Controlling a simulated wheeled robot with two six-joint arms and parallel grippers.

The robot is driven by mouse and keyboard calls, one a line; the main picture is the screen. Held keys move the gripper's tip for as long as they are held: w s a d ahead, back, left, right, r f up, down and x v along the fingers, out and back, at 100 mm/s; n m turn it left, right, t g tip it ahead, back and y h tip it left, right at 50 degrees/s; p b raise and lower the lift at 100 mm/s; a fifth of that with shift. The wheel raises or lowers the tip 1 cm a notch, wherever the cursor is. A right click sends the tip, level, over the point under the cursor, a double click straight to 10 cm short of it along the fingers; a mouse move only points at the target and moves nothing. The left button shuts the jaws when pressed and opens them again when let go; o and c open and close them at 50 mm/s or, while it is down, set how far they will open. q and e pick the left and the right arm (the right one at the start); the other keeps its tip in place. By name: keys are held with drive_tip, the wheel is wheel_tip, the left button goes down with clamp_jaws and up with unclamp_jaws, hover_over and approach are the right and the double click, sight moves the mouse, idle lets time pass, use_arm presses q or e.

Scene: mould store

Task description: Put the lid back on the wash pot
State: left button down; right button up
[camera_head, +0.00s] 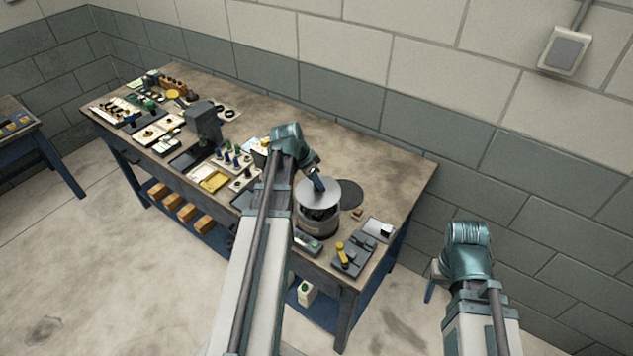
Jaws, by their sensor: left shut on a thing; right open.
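The wash pot (319,229) is a grey metal cylinder standing near the right end of the workbench. The lid (332,193), a flat grey metal disc, is over the pot's mouth. A dark band shows between lid and pot, so the lid looks raised a little above the rim; the exact gap is hard to tell. My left gripper (318,184) is shut on the lid from above, and my arm hides part of the bench behind it. My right gripper (430,287) is open and empty, off the bench to the right, low above the floor.
A dark round mat (350,194) lies behind the pot. A grey tool block with a yellow handle (343,253) and a small tray (378,230) sit at the right front. Several tools and trays crowd the bench's left half. The back right bench top (390,175) is clear.

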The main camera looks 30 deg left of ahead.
sight(315, 192)
use_arm(q)
drive_tip(key=shift+f+b, duration=2.55)
drive_tip(key=shift+f, duration=0.3)
drive_tip(key=shift+f, duration=0.15)
drive_tip(key=shift+c, duration=0.2)
unclamp_jaws()
idle(0.3)
drive_tip(key=shift+r+p, duration=3.4)
drive_tip(key=shift+r, duration=0.2)
